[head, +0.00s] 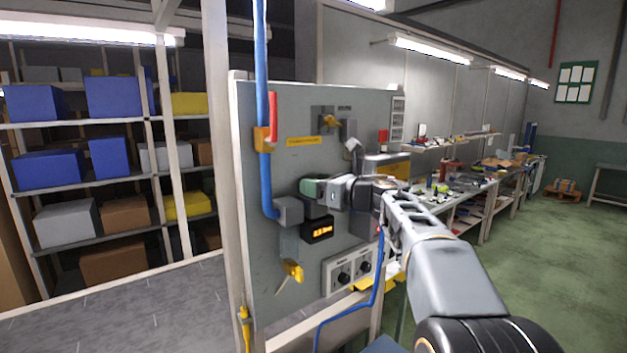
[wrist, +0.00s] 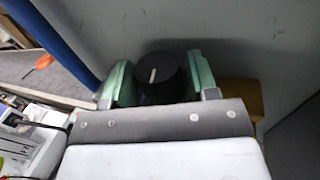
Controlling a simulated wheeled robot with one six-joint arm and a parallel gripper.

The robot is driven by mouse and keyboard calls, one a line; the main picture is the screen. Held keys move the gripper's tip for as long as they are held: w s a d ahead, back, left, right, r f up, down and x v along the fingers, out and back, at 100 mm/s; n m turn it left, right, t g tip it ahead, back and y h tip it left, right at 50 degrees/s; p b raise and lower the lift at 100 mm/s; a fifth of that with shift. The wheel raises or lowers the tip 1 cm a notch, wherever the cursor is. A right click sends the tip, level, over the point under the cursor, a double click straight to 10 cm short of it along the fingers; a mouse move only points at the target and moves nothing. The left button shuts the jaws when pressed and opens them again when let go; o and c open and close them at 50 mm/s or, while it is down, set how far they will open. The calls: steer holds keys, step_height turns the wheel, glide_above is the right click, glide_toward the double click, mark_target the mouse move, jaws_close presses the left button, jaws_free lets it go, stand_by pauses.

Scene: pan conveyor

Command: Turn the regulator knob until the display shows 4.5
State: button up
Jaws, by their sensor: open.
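The regulator knob (wrist: 162,75) is dark and round with a white pointer line, seen in the wrist view against the grey panel. The green fingers of my gripper (wrist: 158,82) stand on both sides of the knob, open. Whether they touch it I cannot tell. In the head view my gripper (head: 314,187) is at the panel and hides the knob. The display (head: 319,230), a black box with lit orange digits, sits just below my gripper. Its digits are too small to read surely.
The grey panel (head: 270,110) carries a blue pipe (head: 262,100), a red lever (head: 273,120), yellow valve handles (head: 292,271) and a plate with two black knobs (head: 343,278). A cluttered workbench (head: 470,190) stands at right, shelves with boxes at left.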

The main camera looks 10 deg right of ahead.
steer(key=shift+w+a, duration=0.25)
steer(key=c, duration=0.6)
steer(key=shift+c, duration=0.2)
steer(key=shift+f+m+t+h+b, duration=0.1)
steer(key=shift+m+t+h+b, duration=0.3)
steer(key=shift+h+b, duration=0.1)
steer(key=shift+h+b, duration=0.3)
steer(key=shift+m+t+h+b, duration=0.5)
steer(key=shift+m+t+h, duration=0.2)
steer(key=shift+m+h, duration=0.2)
steer(key=shift+m+t+h, duration=0.8)
steer(key=shift+m+h, duration=0.8)
steer(key=shift+h, duration=0.8)
